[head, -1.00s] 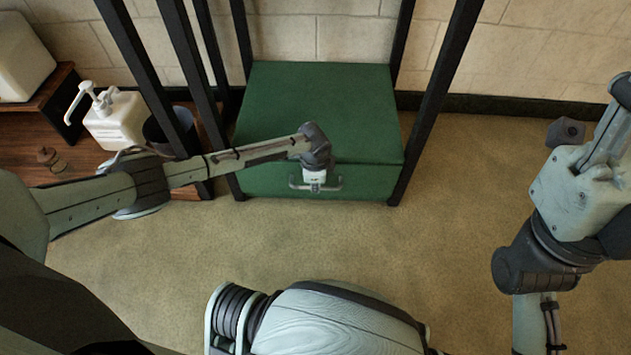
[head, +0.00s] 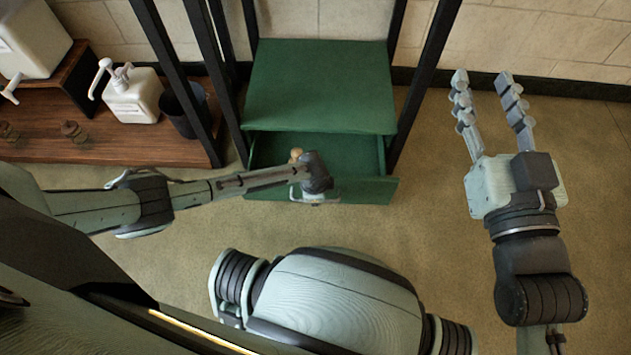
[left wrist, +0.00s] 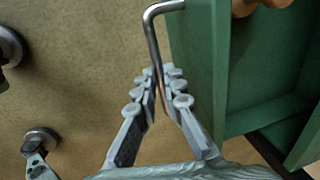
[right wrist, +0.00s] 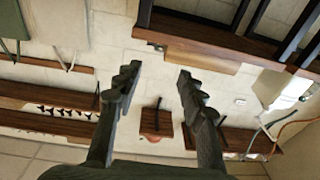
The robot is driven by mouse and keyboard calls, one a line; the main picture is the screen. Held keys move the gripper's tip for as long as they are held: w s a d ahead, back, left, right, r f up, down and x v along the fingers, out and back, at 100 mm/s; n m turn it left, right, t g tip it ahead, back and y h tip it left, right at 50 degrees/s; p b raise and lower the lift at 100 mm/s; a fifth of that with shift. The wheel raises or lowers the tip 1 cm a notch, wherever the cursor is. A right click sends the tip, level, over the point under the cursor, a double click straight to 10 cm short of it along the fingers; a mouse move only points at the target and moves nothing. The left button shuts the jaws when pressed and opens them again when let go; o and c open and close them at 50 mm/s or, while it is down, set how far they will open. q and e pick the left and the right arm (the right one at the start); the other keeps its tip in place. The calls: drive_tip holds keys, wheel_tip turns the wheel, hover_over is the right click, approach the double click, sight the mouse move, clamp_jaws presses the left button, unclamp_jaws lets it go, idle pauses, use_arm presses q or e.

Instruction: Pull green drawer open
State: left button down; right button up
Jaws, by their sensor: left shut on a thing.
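The green drawer (head: 350,186) is pulled partly out of the green cabinet (head: 320,85), and its inside shows behind the front panel. A small tan object (head: 296,155) shows at the drawer, partly hidden by my left arm. My left gripper (left wrist: 160,82) is shut on the metal drawer handle (left wrist: 152,35), in front of the green drawer front (left wrist: 198,60). In the head view the left hand hides most of the handle. My right gripper (head: 487,90) is open and empty over the floor right of the cabinet; its spread fingers also show in the right wrist view (right wrist: 157,85).
Black posts (head: 415,90) stand around the cabinet. A low wooden shelf (head: 75,140) at the left holds a white pump bottle (head: 132,97), a dark cup (head: 180,108) and a white container (head: 28,40). The carpet right of the cabinet is clear.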

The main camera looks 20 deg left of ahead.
use_arm(q)
drive_tip(key=s+p, duration=0.1)
drive_tip(key=s, duration=0.1)
drive_tip(key=s+d+p, duration=0.1)
drive_tip(key=s+p, duration=0.1)
drive_tip(key=s, duration=0.1)
drive_tip(key=shift+s+d, duration=0.3)
use_arm(e)
drive_tip(key=s+d+f+g+h, duration=0.2)
drive_tip(key=d+f+g, duration=0.2)
drive_tip(key=f, duration=0.4)
drive_tip(key=s+d+f+m+g+h, duration=0.1)
drive_tip(key=s+d+f+g+h, duration=0.2)
drive_tip(key=d+f+g, duration=0.2)
wheel_tip(320, 180, down, 3)
drive_tip(key=shift+s+d+r, duration=0.1)
drive_tip(key=shift+s+d, duration=0.05)
drive_tip(key=shift+d, duration=0.9)
use_arm(q)
drive_tip(key=c, duration=1.6)
unclamp_jaws()
drive_tip(key=shift+c, duration=0.2)
drive_tip(key=shift+o, duration=0.2)
wheel_tip(320, 180, up, 12)
drive_tip(key=s, duration=0.2)
drive_tip(key=shift+d, duration=0.3)
drive_tip(key=shift+s+f, duration=0.1)
drive_tip(key=shift+f, duration=0.05)
